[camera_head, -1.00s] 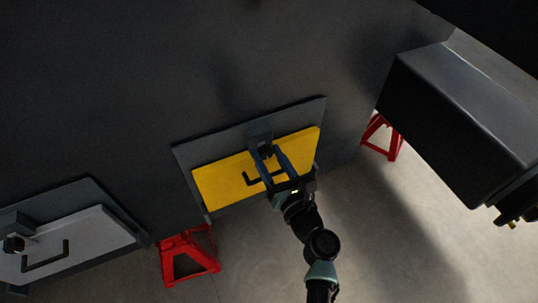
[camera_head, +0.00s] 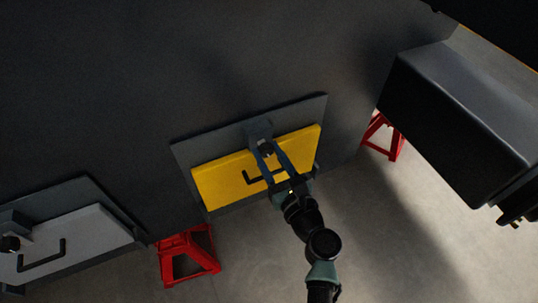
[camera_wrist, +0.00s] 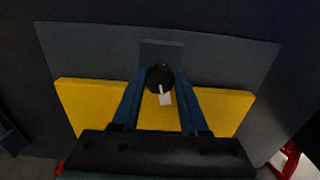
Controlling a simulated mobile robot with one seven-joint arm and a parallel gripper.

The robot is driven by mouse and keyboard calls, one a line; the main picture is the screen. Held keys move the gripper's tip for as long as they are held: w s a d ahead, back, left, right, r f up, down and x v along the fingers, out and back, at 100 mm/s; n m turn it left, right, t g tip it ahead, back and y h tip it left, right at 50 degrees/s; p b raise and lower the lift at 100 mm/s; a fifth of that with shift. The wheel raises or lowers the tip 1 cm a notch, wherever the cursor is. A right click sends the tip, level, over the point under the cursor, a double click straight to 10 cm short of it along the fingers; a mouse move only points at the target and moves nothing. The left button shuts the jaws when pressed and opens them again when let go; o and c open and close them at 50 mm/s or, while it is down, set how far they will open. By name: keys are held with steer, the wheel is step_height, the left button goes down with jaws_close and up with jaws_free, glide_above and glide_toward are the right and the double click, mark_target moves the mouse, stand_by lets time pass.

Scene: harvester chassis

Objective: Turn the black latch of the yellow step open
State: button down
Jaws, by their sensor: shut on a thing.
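The yellow step (camera_head: 215,184) is a flat panel on a grey backing plate (camera_head: 190,150) low on the dark chassis wall; it also shows in the wrist view (camera_wrist: 80,105). The black latch (camera_wrist: 158,76) sits at the middle of the step's upper edge, below a grey block (camera_wrist: 161,50). A small pale tab shows just below the latch. My gripper (camera_head: 267,147) reaches up over the step, with its two blue fingers (camera_wrist: 160,82) on either side of the latch and shut on it. In the head view the fingers mostly hide the latch.
A black handle (camera_head: 250,178) is on the yellow step, partly behind my fingers. A grey step (camera_head: 85,236) with its own handle is at lower left. Red stands (camera_head: 188,255) (camera_head: 383,135) are on the floor. A dark box (camera_head: 460,110) juts out at right.

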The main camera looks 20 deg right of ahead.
steer(key=n+b, duration=0.1)
steer(key=n, duration=0.1)
steer(key=n+b, duration=0.1)
steer(key=n, duration=0.1)
steer(key=shift+f+n, duration=0.2)
steer(key=shift+n, duration=0.1)
steer(key=n+b, duration=0.2)
steer(key=n, duration=0.1)
steer(key=shift+n, duration=0.3)
steer(key=n+b, duration=0.2)
steer(key=n, duration=0.1)
steer(key=shift+n, duration=0.3)
steer(key=shift+n+b, duration=1.05)
steer(key=shift+n, duration=0.55)
steer(key=shift+c, duration=2.2)
jaws_free()
steer(key=shift+r, duration=0.1)
